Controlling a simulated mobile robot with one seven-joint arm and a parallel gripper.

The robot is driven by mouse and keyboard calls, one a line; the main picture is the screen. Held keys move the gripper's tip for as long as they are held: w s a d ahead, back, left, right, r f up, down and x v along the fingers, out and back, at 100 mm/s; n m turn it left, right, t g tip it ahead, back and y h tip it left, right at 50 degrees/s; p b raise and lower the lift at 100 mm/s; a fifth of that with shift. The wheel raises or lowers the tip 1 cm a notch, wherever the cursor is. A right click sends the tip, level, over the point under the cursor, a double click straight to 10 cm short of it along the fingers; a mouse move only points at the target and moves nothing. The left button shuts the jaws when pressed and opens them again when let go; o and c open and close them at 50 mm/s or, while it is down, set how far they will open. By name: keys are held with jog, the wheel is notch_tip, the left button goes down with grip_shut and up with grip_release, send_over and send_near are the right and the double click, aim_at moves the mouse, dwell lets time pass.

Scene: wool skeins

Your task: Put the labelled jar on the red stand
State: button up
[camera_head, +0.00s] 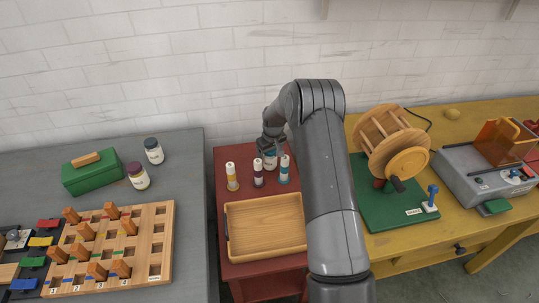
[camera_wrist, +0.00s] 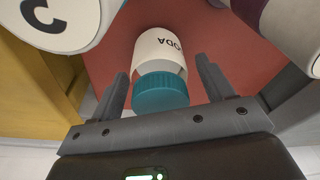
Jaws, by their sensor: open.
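A white jar with a teal lid and a label reading "ODA" in part (camera_wrist: 160,50) stands on the red stand (camera_head: 223,262). In the head view the jar (camera_head: 270,163) is at the back of the stand, behind small bottles and partly hidden. My gripper (camera_head: 270,148) is above it. In the wrist view my gripper (camera_wrist: 162,70) is open, with one finger on each side of the jar. The visible gaps suggest the fingers are not closed on it.
Bottles with yellow (camera_head: 232,177), purple (camera_head: 258,174) and teal (camera_head: 284,170) bands stand close in front of the jar. A wooden tray (camera_head: 230,255) fills the stand's front. Two more labelled jars, dark-lidded (camera_head: 153,152) and purple-lidded (camera_head: 138,177), stand on the grey table (camera_head: 185,220).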

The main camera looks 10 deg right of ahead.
jog(key=r, duration=0.4)
jog(key=s+r, duration=0.1)
jog(key=r, duration=0.7)
jog(key=shift+s+d+r, duration=0.15)
jog(key=shift+s+d, duration=0.15)
jog(key=shift+s, duration=0.1)
jog(key=s+a+r+m+t, duration=0.1)
jog(key=s+r+m+t, duration=0.1)
jog(key=s+r, duration=1.8)
jog(key=s+r+m+t, duration=0.2)
jog(key=s, duration=2.2)
jog(key=shift+s+a+r+h, duration=0.25)
jog(key=shift+r+h, duration=0.15)
